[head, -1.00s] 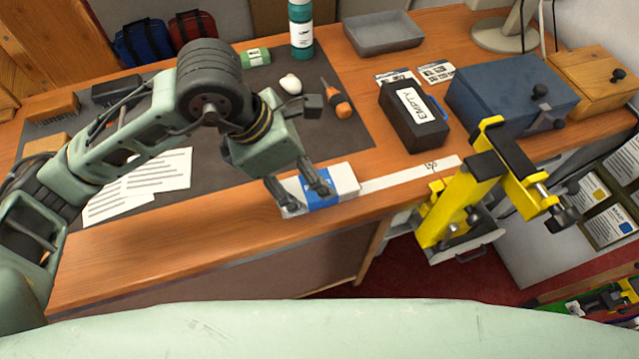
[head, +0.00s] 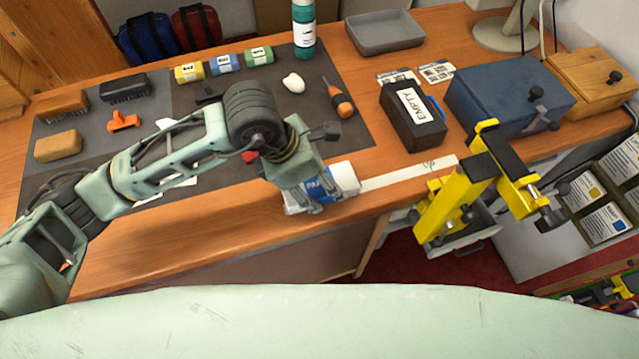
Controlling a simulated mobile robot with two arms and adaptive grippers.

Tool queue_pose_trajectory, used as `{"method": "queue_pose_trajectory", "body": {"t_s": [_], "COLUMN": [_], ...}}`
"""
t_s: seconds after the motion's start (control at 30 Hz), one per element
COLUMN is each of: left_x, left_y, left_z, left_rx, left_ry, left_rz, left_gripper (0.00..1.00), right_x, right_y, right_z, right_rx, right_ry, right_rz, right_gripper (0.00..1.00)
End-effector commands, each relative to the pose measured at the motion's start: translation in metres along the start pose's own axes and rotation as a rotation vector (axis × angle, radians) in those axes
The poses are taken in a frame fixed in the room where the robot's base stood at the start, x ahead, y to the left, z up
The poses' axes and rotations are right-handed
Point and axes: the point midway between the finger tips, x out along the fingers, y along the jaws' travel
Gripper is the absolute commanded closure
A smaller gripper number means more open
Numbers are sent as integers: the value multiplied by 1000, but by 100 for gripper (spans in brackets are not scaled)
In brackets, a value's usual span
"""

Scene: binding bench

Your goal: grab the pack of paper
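The pack of paper (head: 345,178), white with a blue label, lies on the bench near its front edge, in the middle of the head view. My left gripper (head: 318,204) is over the pack from above, with its fingers apart and low at the pack's front side. The wrist hides part of the pack's top and back. I cannot tell whether the fingers touch it. My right gripper is not in view.
A white strip (head: 410,173) runs right from the pack. A yellow clamp-like frame (head: 450,212) rises at the bench's front edge to the right. A black box marked EMPTY (head: 413,125) and a blue box (head: 505,92) stand behind. A screwdriver (head: 340,100) lies on the dark mat.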

Motion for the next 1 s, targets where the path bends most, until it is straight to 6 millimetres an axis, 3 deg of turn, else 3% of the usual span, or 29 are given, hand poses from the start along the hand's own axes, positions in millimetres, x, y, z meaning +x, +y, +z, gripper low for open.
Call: {"method": "queue_pose_trajectory", "body": {"t_s": [0.43, 0.77, 1.0], "left_x": [0, -4, -29], "left_y": [0, 1, 2], "left_z": [0, 2, 14], "left_rx": [0, 1, 4], "left_ry": [0, -4, -7], "left_rz": [1, 3, 6], "left_gripper": [83, 83, 83], "right_x": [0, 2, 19], "right_y": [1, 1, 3], "right_z": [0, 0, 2], "right_rx": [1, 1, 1], "right_ry": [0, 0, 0], "right_rz": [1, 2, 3], "right_gripper": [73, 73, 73]}}
